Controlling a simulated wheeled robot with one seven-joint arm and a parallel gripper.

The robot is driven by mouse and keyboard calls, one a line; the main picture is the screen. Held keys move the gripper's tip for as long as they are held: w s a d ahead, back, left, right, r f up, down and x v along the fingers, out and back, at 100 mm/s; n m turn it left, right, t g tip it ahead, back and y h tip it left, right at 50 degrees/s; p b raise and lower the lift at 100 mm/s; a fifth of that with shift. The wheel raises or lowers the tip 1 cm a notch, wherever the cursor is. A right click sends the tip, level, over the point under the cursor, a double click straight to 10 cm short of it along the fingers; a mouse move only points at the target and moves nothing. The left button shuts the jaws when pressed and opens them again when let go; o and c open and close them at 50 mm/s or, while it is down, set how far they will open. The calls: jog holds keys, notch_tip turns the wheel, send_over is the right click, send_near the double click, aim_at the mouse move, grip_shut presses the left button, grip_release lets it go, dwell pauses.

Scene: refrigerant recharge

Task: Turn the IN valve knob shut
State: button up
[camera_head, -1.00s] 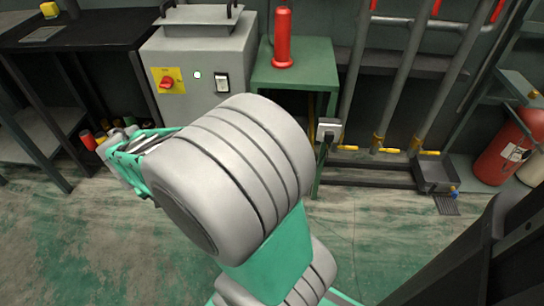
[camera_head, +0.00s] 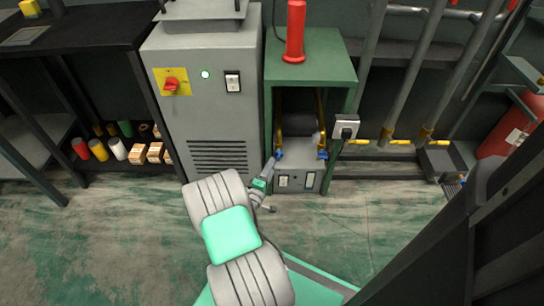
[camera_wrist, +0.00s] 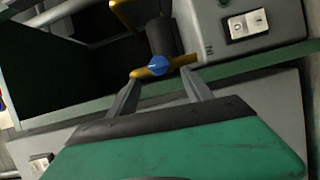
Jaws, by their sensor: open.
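A blue valve knob (camera_wrist: 158,65) sits on a yellow pipe fitting in the wrist view, ahead of and between my two grey fingers. In the head view a blue knob (camera_head: 279,155) is at the left of the grey unit under the green stand, and a second blue knob (camera_head: 322,155) is at its right. My gripper (camera_head: 271,168) is at the left one; it also shows in the wrist view (camera_wrist: 160,78). Its fingers are open, one on each side of the knob, with nothing gripped. I cannot tell whether they touch the knob. Lettering near the knob is too small to read.
The green stand (camera_head: 343,68) encloses the unit (camera_head: 309,181) from above and at the sides. A grey cabinet (camera_head: 220,120) stands close on the left. A red cylinder (camera_head: 295,35) is on the stand. Pipes with yellow handles (camera_head: 393,142) are to the right.

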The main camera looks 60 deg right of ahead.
aim_at(278, 157)
jog(key=shift+w+d+f+b, duration=0.1)
jog(key=shift+d+b, duration=0.9)
jog(key=shift+d, duration=0.85)
jog(key=shift+w+d+b, duration=0.1)
jog(key=shift+d+b, duration=0.85)
jog(key=shift+d, duration=0.85)
jog(key=shift+c, duration=0.2)
grip_shut()
jog(key=shift+f+b, duration=0.3)
jog(key=shift+b, duration=0.45)
jog(key=shift+r+n, duration=0.1)
jog(key=shift+n, duration=0.3)
jog(key=shift+r, duration=0.2)
jog(key=shift+o, duration=0.2)
grip_release()
